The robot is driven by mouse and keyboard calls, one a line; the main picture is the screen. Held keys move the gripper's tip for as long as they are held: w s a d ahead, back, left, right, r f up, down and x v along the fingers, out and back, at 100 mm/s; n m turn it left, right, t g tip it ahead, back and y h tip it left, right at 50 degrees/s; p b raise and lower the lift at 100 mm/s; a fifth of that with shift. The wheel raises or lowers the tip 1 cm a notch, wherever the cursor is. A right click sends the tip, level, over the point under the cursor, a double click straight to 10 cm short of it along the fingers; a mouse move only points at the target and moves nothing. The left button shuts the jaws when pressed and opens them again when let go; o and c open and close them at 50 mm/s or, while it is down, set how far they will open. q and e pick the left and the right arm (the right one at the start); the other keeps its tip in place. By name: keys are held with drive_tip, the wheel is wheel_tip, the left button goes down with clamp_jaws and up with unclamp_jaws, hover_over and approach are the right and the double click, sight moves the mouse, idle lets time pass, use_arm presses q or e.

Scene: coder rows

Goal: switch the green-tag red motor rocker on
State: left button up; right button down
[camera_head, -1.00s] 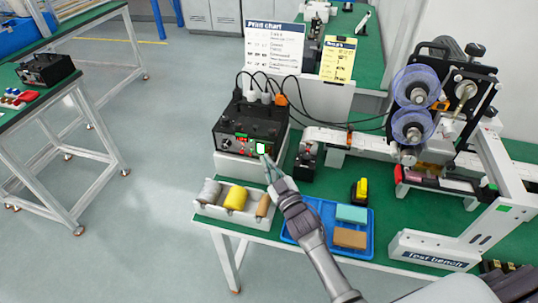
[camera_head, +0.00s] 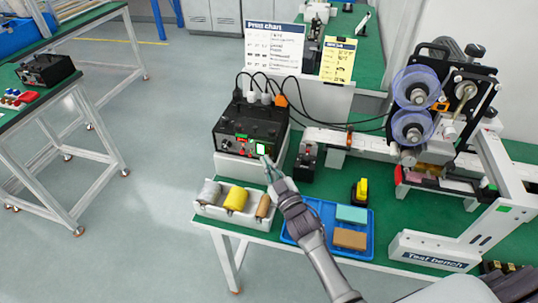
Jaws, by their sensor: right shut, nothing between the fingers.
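A black control box (camera_head: 250,127) sits on a white stand at the left end of the bench. Its front panel carries a green tag (camera_head: 261,148), red parts (camera_head: 242,138) and small knobs. The rockers are too small for me to tell which one is on. My right gripper (camera_head: 267,164) is shut and empty, its fingertips just in front of the panel's lower right, close to the green tag. I cannot tell whether they touch the panel. My left gripper is not in view.
A white tray of rolls (camera_head: 208,209) stands below the box at the bench edge. A machine with blue reels (camera_head: 413,86) stands at the right. Cables run behind the box.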

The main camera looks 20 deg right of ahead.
drive_tip(key=shift+w+d, duration=0.1)
drive_tip(key=shift+w, duration=0.05)
drive_tip(key=shift+w+d, duration=0.15)
drive_tip(key=shift+w, duration=0.1)
drive_tip(key=shift+w+d+f+b, duration=0.1)
drive_tip(key=shift+w+d+b, duration=0.15)
drive_tip(key=shift+b, duration=0.1)
idle(0.8)
drive_tip(key=shift+s+a, duration=0.1)
drive_tip(key=shift+a, duration=0.05)
drive_tip(key=shift+s+a+p, duration=0.35)
drive_tip(key=shift+s+p, duration=0.1)
drive_tip(key=shift+s, duration=0.15)
drive_tip(key=shift+s+a+r+p, duration=0.3)
drive_tip(key=shift+s+a+p, duration=0.25)
drive_tip(key=shift+s, duration=0.2)
drive_tip(key=shift+s+a+r+p, duration=0.25)
drive_tip(key=shift+s+a+p, duration=0.2)
drive_tip(key=shift+s, duration=0.3)
drive_tip(key=shift+s+a, duration=0.4)
drive_tip(key=shift+s, duration=0.1)
